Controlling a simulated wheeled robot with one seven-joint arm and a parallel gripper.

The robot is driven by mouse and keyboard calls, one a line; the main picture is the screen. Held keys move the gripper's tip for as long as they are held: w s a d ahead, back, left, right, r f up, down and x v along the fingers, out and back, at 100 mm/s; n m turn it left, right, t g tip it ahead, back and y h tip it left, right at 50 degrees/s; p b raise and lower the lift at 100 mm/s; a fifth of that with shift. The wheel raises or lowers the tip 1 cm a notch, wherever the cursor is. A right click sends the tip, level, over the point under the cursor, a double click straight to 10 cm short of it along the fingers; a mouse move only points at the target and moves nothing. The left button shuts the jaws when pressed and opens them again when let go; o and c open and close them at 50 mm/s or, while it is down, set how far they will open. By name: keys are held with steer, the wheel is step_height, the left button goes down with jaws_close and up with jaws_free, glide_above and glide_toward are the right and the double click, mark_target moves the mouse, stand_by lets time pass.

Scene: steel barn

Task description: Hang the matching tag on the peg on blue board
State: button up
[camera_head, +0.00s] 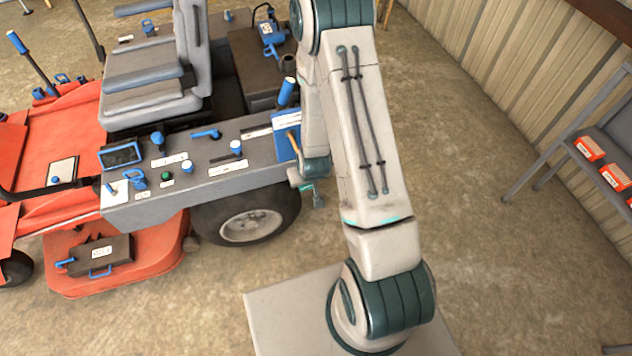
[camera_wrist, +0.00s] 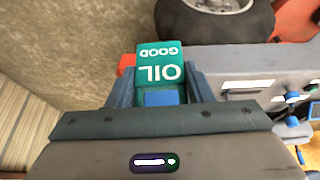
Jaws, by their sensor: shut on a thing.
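My gripper (camera_wrist: 162,75) is shut on a green tag (camera_wrist: 160,62) in the wrist view. The tag reads "OIL GOOD" in white, upside down in this view. A blue block (camera_wrist: 160,98) shows between the fingers at the tag's near end. In the head view my arm hides most of the gripper and the tag. The blue board (camera_head: 284,124) stands at the right end of the mower's grey side console, with a tan peg-like piece (camera_head: 293,142) on its face. The arm passes close to the board's right side. The board is not clear in the wrist view.
The orange mower (camera_head: 60,130) fills the left, with its seat (camera_head: 150,85), blue levers and rear wheel (camera_head: 250,222). A grey rack (camera_head: 600,140) with orange boxes (camera_head: 589,148) stands at right. The floor between is clear. A small red thing (camera_wrist: 127,63) shows behind the tag.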

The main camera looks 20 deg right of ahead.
mark_target(294, 143)
steer(key=w+b, duration=0.1)
steer(key=b, duration=0.3)
steer(key=shift+f, duration=0.3)
steer(key=r+b, duration=0.1)
steer(key=b, duration=0.5)
steer(key=shift+s+d, duration=0.1)
steer(key=shift+w+a+r+b, duration=0.1)
steer(key=shift+w+b, duration=1.9)
steer(key=shift+w, duration=0.3)
steer(key=shift+w+a+r+b, duration=0.1)
steer(key=shift+w+b, duration=1.9)
steer(key=shift+w, duration=0.3)
steer(key=shift+w+f, duration=0.15)
steer(key=shift+w, duration=1)
steer(key=shift+w+f+b, duration=0.25)
steer(key=shift+b, duration=0.1)
